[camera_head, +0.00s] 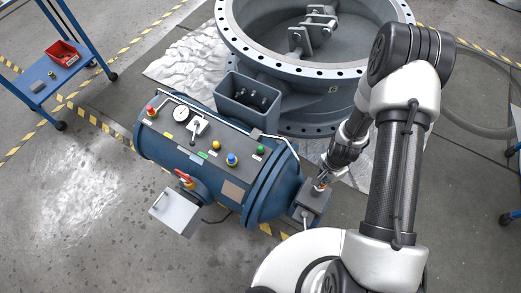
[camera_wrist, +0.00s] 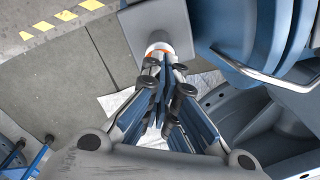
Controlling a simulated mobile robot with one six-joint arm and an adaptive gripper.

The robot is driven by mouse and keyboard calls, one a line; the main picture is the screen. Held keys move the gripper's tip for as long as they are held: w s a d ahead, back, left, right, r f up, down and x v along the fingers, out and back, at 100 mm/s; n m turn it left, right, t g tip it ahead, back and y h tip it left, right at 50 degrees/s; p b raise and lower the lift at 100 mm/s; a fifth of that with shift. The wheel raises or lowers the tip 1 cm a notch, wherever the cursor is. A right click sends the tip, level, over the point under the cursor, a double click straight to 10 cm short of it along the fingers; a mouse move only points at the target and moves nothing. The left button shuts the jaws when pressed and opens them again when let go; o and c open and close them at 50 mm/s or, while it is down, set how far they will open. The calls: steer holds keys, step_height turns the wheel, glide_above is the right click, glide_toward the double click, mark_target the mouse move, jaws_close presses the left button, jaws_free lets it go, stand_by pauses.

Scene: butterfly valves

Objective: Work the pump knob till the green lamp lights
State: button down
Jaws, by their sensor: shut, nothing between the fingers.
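A grey box (camera_head: 311,197) sits at the right end of the blue tank unit (camera_head: 190,165). It carries a small white knob with an orange ring, clear in the wrist view (camera_wrist: 159,48); I take this as the pump knob. My gripper (camera_head: 322,182) is at this knob, fingers shut and empty, with the tips (camera_wrist: 166,62) right by its end in the wrist view. I cannot tell whether they touch it. The green lamp (camera_head: 260,150) is on top of the tank; I cannot tell whether it is lit. A yellow lamp (camera_head: 216,145) is beside it.
The tank top also has a blue knob (camera_head: 231,160), a gauge (camera_head: 181,114) and a red button (camera_head: 150,110). A red-handled valve (camera_head: 185,178) is at its front. A large flanged valve (camera_head: 300,75) stands behind. A blue cart (camera_head: 60,70) is at upper left. The left floor is clear.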

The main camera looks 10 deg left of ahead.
step_height(320, 180, up, 4)
steer(key=p, duration=0.3)
steer(key=shift+f, duration=0.25)
stand_by(0.7)
